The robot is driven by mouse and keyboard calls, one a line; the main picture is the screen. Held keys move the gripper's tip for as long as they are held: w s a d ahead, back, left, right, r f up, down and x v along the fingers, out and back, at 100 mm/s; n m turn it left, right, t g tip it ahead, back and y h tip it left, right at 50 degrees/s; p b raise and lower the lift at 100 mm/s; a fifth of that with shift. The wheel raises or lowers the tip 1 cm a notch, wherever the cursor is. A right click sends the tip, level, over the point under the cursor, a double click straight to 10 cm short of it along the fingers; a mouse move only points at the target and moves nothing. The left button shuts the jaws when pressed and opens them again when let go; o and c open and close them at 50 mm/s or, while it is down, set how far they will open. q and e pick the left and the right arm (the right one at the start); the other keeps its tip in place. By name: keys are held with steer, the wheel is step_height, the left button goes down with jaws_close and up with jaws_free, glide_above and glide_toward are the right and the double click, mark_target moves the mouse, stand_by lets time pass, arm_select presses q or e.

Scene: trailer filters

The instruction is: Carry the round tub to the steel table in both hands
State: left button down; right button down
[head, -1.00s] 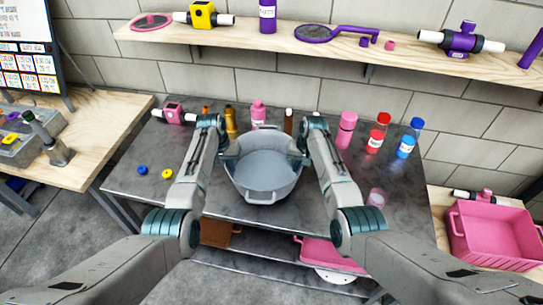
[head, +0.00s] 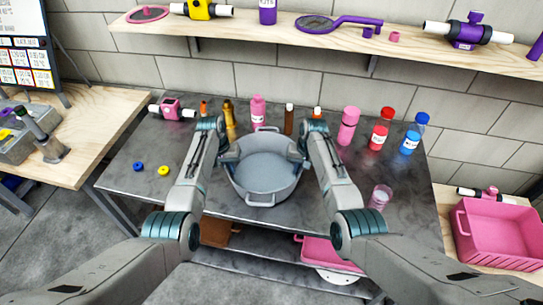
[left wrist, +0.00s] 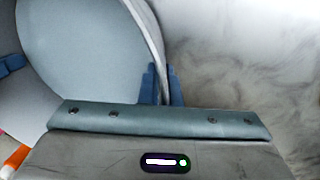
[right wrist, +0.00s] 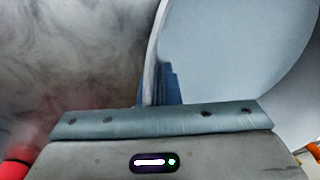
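The round tub (head: 265,172) is grey with a small handle at front and back. It is level at the middle of the steel table (head: 225,206), over its top; I cannot tell if its base touches. My left gripper (head: 232,153) is at the tub's left rim, with its fingers on both sides of the wall in the left wrist view (left wrist: 160,85). My right gripper (head: 297,153) is at the right rim. In the right wrist view (right wrist: 155,88) the rim passes between its fingers, the outer one mostly hidden. Both look shut on the wall.
Several bottles stand behind the tub, including a pink bottle (head: 258,110). To the right are a red bottle (head: 379,137), a blue bottle (head: 409,143) and a clear pink cup (head: 380,197). Blue (head: 138,167) and yellow (head: 163,171) caps lie left. A wooden shelf (head: 280,33) hangs above.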

arm_select(q)
steer(key=shift+f+b, duration=0.45)
steer(key=shift+f, duration=0.05)
arm_select(e)
steer(key=shift+f, duration=0.45)
arm_select(q)
steer(key=c, duration=1.6)
jaws_free()
steer(key=shift+c, duration=0.2)
arm_select(e)
steer(key=c, duration=1.6)
jaws_free()
steer(key=shift+s, duration=0.1)
steer(key=shift+c, duration=0.2)
arm_select(q)
steer(key=shift+s, duration=0.1)
steer(key=shift+r, duration=0.1)
step_height(320, 180, up, 12)
steer(key=a, duration=0.2)
arm_select(e)
step_height(320, 180, up, 12)
steer(key=d, duration=0.2)
arm_select(q)
steer(key=shift+a, duration=0.1)
arm_select(e)
steer(key=shift+s, duration=0.1)
